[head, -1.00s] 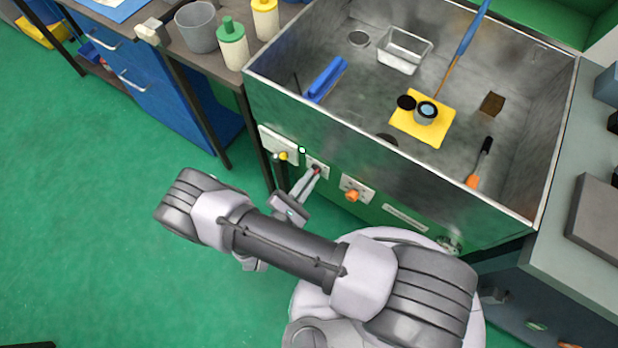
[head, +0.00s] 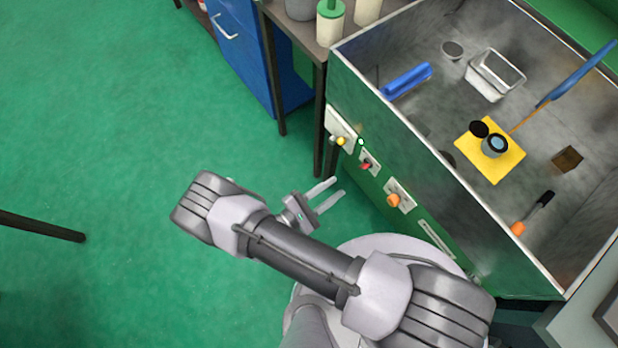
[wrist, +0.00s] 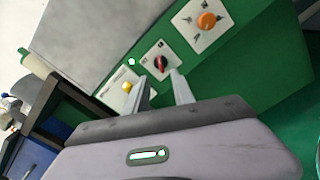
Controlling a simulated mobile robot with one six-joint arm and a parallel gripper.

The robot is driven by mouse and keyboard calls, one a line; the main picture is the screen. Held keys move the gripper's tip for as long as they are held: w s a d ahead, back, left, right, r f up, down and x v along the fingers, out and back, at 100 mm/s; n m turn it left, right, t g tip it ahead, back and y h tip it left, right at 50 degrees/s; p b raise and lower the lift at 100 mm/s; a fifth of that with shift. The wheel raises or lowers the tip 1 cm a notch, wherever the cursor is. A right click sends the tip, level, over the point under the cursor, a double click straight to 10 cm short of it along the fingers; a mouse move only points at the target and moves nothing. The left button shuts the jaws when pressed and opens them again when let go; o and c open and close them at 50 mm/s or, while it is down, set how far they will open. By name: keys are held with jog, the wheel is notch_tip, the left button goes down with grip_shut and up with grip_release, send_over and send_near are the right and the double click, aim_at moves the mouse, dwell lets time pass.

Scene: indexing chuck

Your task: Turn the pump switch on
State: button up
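A small red switch (head: 367,164) sits on a white plate on the green front panel below the sink. No readable label confirms that it is the pump switch. In the wrist view the red switch (wrist: 160,63) has a dark part and looks roughly upright in the picture. A green light (head: 361,141) glows close beside its plate. My gripper (head: 338,187) is open and empty, pointing at the panel, with its fingers apart from the switch. In the wrist view the fingertips (wrist: 160,76) appear just below the switch plate.
An orange knob (head: 393,200) is on a plate to the right of the switch. A yellow knob (head: 340,141) is on a white box to the left. The metal sink (head: 440,205) holds several items. Open green floor lies to the left.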

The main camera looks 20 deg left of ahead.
jog(key=v, duration=0.8)
